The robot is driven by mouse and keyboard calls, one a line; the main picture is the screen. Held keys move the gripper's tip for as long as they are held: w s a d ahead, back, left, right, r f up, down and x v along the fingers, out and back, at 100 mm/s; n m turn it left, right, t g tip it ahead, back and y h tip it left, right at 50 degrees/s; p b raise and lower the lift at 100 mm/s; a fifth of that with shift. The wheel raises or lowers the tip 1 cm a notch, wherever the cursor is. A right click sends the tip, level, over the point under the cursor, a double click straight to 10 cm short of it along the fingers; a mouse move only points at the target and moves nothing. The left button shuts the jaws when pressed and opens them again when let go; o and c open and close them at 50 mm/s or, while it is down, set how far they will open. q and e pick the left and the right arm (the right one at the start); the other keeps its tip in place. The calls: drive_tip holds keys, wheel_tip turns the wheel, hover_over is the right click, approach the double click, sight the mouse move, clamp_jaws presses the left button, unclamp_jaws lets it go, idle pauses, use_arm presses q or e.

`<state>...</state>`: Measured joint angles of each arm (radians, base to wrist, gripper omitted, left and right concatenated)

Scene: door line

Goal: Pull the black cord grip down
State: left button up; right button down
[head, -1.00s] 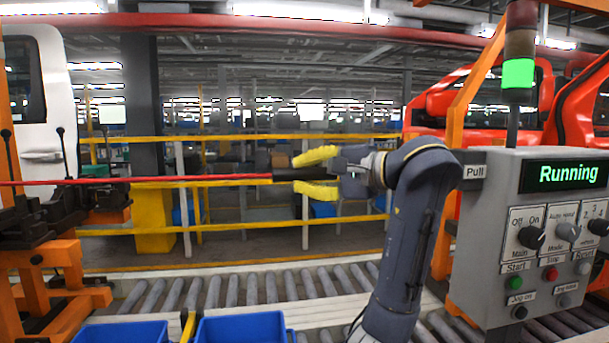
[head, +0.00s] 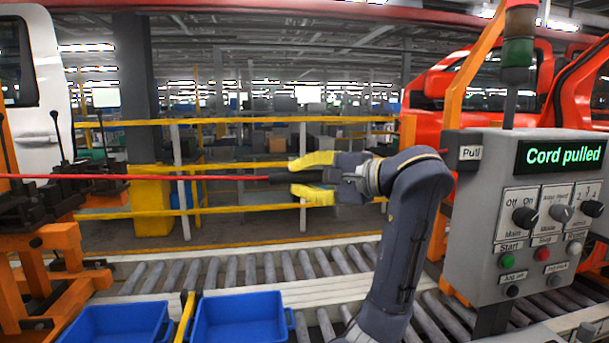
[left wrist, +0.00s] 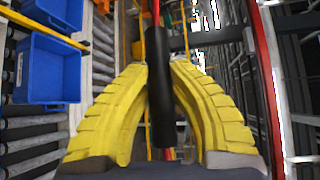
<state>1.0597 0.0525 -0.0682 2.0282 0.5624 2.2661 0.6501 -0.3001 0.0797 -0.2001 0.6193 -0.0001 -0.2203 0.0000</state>
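My left gripper (head: 292,177) has yellow fingers above and below the grip. In the left wrist view, the fingers (left wrist: 160,68) converge with their tips against both sides of the black grip (left wrist: 160,105), which reaches back toward the palm. The gripper appears shut on it. My right gripper is in neither view. The control panel (head: 470,240) reads "Cord pulled", and its stack light (head: 517,52) is unlit.
Blue bins (head: 240,322) stand at the front by a roller conveyor (head: 250,268). Yellow rails (head: 240,121) lie behind the gripper. An orange fixture with black clamps (head: 60,255) is on the left. A red car body (head: 455,85) is behind the panel.

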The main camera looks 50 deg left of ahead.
use_arm(q)
drive_tip(key=o, duration=0.6)
drive_tip(key=shift+a, duration=0.1)
drive_tip(key=v, duration=1.2)
